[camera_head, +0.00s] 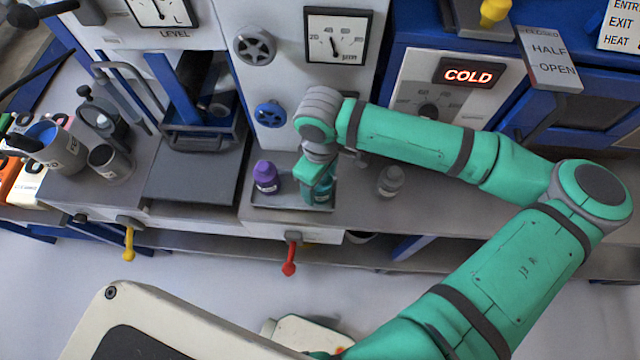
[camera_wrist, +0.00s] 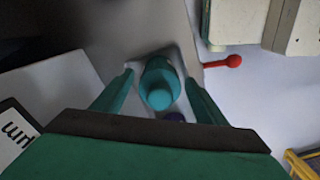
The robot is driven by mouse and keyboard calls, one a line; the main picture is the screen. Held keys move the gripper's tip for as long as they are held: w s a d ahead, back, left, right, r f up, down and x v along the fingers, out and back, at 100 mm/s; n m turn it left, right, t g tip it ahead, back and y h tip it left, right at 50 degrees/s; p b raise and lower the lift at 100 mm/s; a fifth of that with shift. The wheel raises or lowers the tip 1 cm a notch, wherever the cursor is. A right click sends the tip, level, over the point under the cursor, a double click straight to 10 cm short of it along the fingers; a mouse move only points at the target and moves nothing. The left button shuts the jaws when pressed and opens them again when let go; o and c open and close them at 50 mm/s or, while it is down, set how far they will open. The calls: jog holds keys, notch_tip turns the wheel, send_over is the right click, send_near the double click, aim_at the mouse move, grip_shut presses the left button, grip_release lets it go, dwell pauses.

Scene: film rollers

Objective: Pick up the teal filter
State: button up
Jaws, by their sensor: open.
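The teal filter (camera_wrist: 160,83) stands between my gripper's two open fingers in the wrist view, with a gap on each side. In the head view only part of the teal filter (camera_head: 324,197) shows beside and below my gripper (camera_head: 318,185). My gripper is open, pointing down over the filter, and does not appear to touch it. The filter stands on a shallow grey tray (camera_head: 283,207) on the bench.
A purple filter (camera_head: 266,178) stands left on the same tray. A grey filter (camera_head: 390,181) stands on the bench to the right. A red lever (camera_head: 290,255) juts from the bench front. The COLD panel (camera_head: 468,75) is behind my arm.

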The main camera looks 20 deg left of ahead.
jog(key=shift+f, duration=0.2)
jog(key=c, duration=1)
jog(key=shift+c, duration=0.2)
jog(key=shift+r, duration=0.15)
